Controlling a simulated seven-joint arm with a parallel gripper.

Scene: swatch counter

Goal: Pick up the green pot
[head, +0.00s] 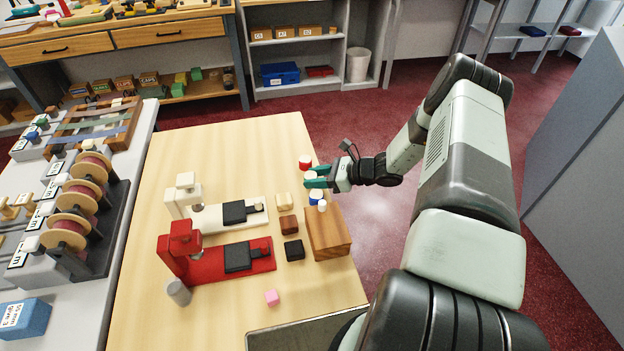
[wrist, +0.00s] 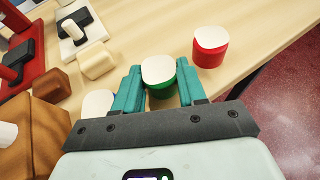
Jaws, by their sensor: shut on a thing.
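The green pot (wrist: 161,87) with a white lid stands between the teal fingers of my gripper (wrist: 162,92), which is shut on it in the wrist view. In the head view my gripper (head: 317,177) is low over the right part of the table, and the pot is mostly hidden by the fingers, with its white top (head: 311,175) showing. I cannot tell if its base touches the table. A red pot (wrist: 210,47) with a white lid stands just beyond the gripper. A blue pot (head: 316,197) stands on the nearer side, partly hidden in the wrist view.
A wooden block (head: 328,236) with a white peg stands close to the blue pot. A white stand (head: 188,200) and a red stand (head: 190,255) are at the left, with small blocks (head: 288,226) between. The far table area is clear.

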